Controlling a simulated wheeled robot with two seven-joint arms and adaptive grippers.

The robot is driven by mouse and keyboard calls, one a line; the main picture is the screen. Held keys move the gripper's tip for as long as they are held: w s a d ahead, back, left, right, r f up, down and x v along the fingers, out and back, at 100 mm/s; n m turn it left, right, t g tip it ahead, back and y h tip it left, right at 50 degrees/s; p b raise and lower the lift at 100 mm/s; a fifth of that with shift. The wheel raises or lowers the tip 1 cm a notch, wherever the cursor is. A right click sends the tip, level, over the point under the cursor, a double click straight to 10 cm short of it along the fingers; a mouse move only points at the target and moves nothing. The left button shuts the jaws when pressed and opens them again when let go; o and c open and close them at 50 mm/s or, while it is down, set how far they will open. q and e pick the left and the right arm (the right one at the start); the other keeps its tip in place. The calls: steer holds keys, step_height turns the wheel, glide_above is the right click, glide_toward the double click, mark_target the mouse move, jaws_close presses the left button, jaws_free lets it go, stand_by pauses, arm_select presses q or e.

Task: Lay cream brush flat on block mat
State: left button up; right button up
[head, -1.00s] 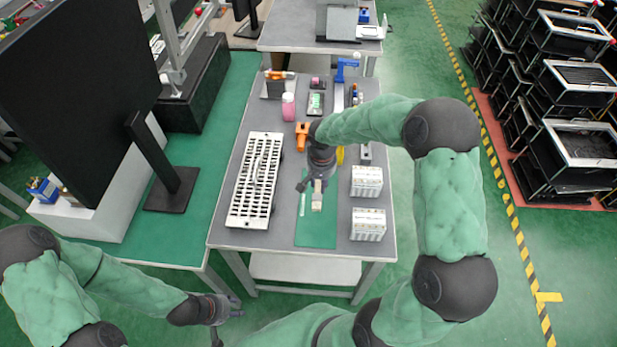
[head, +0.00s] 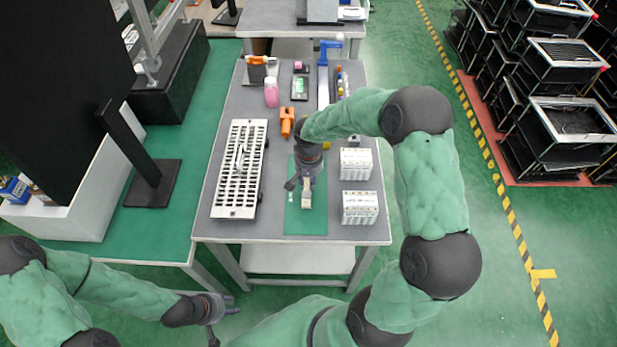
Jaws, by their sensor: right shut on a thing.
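The green block mat (head: 307,224) lies flat near the front of the grey table. My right gripper (head: 305,186) points down over the middle of the mat, shut on the small cream brush (head: 306,201). The jaws hide much of the brush, and I cannot tell whether it touches the mat. My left gripper (head: 226,309) is low, in front of the table's near left corner and away from the mat. Its fingers are too small and dark to tell open from shut.
A white slotted rack (head: 238,196) stands left of the mat. Two white boxes (head: 356,163) (head: 360,207) stand to its right. An orange tool (head: 287,122), a pink bottle (head: 271,92) and a blue-topped fixture (head: 324,75) are further back. The mat's front part is bare.

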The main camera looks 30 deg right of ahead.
steer(key=shift+f+b, duration=0.35)
steer(key=shift+f, duration=0.35)
steer(key=o, duration=1)
steer(key=shift+r, duration=0.1)
